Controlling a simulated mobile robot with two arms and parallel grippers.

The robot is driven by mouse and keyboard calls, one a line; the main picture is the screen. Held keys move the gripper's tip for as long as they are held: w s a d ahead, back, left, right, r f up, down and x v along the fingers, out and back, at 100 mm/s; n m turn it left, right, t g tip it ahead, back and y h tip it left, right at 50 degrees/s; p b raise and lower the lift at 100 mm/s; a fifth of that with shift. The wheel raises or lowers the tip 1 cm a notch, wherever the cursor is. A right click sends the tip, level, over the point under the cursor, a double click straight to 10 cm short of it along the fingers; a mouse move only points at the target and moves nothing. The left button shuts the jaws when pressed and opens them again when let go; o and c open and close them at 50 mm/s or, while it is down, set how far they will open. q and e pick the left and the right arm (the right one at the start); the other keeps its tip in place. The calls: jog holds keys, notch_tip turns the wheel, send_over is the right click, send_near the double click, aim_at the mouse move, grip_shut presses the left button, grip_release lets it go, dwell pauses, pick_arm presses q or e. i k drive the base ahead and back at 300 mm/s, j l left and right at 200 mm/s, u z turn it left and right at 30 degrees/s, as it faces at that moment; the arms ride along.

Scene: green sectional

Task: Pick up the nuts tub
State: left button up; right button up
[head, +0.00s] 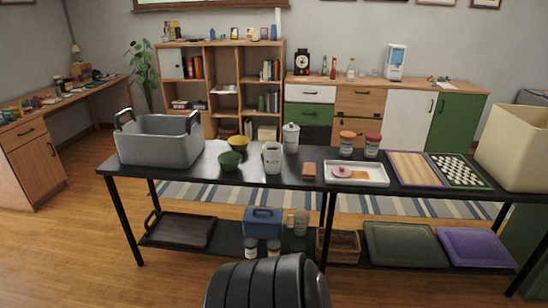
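I cannot read any label, so I cannot tell which container is the nuts tub. Two small jars stand together on the black table, one with an orange lid (347,143) and one with a red lid (372,146). A white lidded canister (291,138) and a white cup-like container (272,157) with markings stand left of them. Several pale-lidded jars (250,247) are on the lower shelf, partly hidden. Neither of my grippers is in view.
The black table (210,182) also holds a grey bin (158,148), green bowl (229,161), yellow bowl (238,142), white tray (374,181), striped board (415,168), chessboard (460,170) and beige bin (515,147). A blue toolbox (262,222) and trays fill the lower shelf.

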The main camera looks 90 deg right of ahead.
aim_at(273, 159)
jog(key=z, duration=2.75)
jog(key=u, duration=4.45)
jog(key=z, duration=4.45)
